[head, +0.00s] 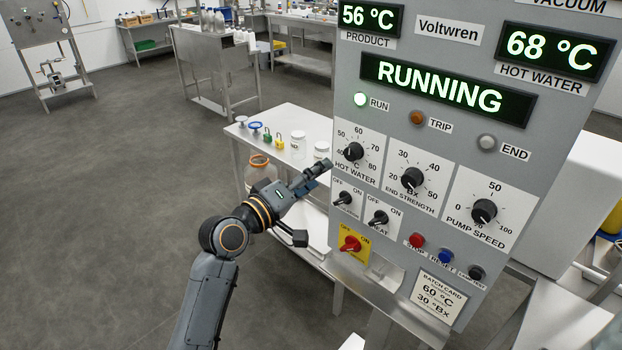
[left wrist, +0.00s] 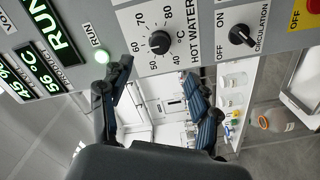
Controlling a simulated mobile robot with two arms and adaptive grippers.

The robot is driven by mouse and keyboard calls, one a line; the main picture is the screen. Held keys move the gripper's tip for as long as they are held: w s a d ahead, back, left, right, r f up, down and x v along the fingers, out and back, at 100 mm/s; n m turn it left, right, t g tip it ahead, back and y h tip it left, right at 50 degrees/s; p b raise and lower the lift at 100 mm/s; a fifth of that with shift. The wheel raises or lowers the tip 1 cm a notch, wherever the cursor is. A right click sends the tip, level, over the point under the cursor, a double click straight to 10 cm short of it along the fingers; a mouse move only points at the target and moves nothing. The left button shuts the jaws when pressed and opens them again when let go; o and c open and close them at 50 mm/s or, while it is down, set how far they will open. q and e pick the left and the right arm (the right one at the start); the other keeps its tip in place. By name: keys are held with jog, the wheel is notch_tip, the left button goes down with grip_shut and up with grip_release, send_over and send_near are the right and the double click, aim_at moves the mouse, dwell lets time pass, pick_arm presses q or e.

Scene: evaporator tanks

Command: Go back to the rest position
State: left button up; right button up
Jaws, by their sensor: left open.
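My left gripper (head: 308,206) is open and empty in the head view, at the left edge of the grey control panel (head: 350,100). Its fingers are apart, near the hot water knob (head: 353,151) and the small circulation switch (head: 342,198). In the left wrist view my open gripper (left wrist: 157,82) has nothing between its fingers; the panel lies beyond its tips, with the hot water knob (left wrist: 159,42) and the lit green RUN lamp (left wrist: 100,56) in view. I cannot tell if a finger touches the panel. My right gripper is not in view.
The panel display (head: 440,90) reads RUNNING; product shows 56 °C, hot water 68 °C. A red switch on a yellow plate (head: 355,244) sits low on the panel. A white table (head: 290,118) with jars and padlocks stands behind my gripper. Open floor (head: 110,200) lies left.

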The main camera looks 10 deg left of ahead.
pick_arm(q)
jog(key=shift+s+a, duration=0.3)
jog(key=shift+s, duration=0.15)
